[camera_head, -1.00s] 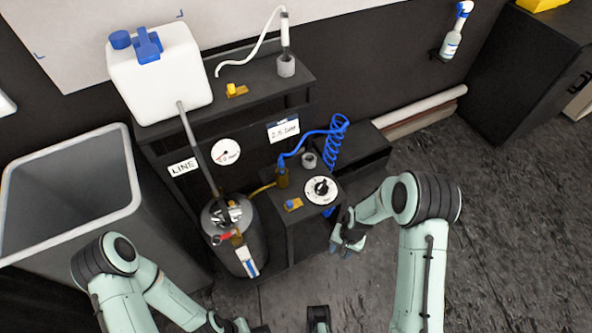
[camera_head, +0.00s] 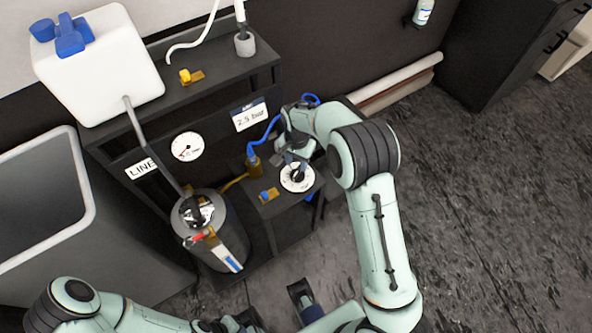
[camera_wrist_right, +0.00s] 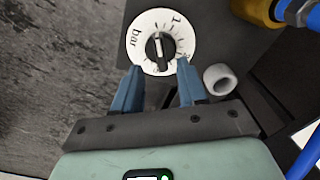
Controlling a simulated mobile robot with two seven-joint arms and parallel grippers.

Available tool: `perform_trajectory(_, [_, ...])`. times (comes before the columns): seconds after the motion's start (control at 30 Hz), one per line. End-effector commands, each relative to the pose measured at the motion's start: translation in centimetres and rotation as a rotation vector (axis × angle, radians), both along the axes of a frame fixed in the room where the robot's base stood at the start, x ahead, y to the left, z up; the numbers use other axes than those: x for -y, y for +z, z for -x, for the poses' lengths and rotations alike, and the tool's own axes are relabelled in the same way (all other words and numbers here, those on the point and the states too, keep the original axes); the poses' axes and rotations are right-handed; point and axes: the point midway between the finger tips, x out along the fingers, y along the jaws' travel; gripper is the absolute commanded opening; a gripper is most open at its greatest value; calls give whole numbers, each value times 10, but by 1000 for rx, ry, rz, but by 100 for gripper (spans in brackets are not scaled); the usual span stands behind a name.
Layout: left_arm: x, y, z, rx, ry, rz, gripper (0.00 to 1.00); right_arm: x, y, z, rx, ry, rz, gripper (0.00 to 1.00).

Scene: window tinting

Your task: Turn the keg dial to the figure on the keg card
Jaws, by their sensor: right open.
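The keg dial (camera_head: 297,177) is a white round plate with a black knob on the dark stand; in the right wrist view the dial (camera_wrist_right: 181,31) shows "bar" and a "1", with the knob's white mark visible. The keg card (camera_head: 249,114) reads 2.5 bar. My right gripper (camera_head: 291,163) is over the dial; in the right wrist view its blue fingers (camera_wrist_right: 158,80) are open, one on each side just short of the knob, with nothing between them. The keg (camera_head: 214,230) stands left of the stand. My left arm shows at the lower left; its gripper's jaws are unclear.
A gauge (camera_head: 188,146) and a LINE label (camera_head: 141,168) are behind the keg. A grey ring (camera_wrist_right: 219,79) lies near the right finger. Floor right is clear.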

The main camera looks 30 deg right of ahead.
Motion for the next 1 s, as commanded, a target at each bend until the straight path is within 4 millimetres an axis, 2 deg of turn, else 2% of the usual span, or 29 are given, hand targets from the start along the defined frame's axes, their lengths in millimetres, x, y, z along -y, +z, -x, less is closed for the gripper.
perform_trajectory(0.03, [0,-2,0,2,1,-1,0,1,-13,1,-5,-1,1,42])
perform_trajectory(0.1, [0,-3,-1,4,0,0,0,0,-26,1,-4,1,1,42])
perform_trajectory(0.3, [0,-5,-2,8,2,-1,0,0,-52,0,-1,1,0,42])
perform_trajectory(0.7, [0,-5,-2,10,2,-2,0,0,-59,0,1,1,-1,42])
perform_trajectory(0.73, [0,-5,-2,10,2,-2,0,0,-59,0,1,1,-1,38])
perform_trajectory(0.83, [0,-5,-2,10,2,-2,0,0,-59,0,1,1,-1,6])
perform_trajectory(0.87, [0,-5,-2,10,2,-2,0,0,-59,0,1,1,-1,0])
perform_trajectory(1.0, [0,-5,-2,10,2,-2,0,0,-59,0,1,1,-1,0])
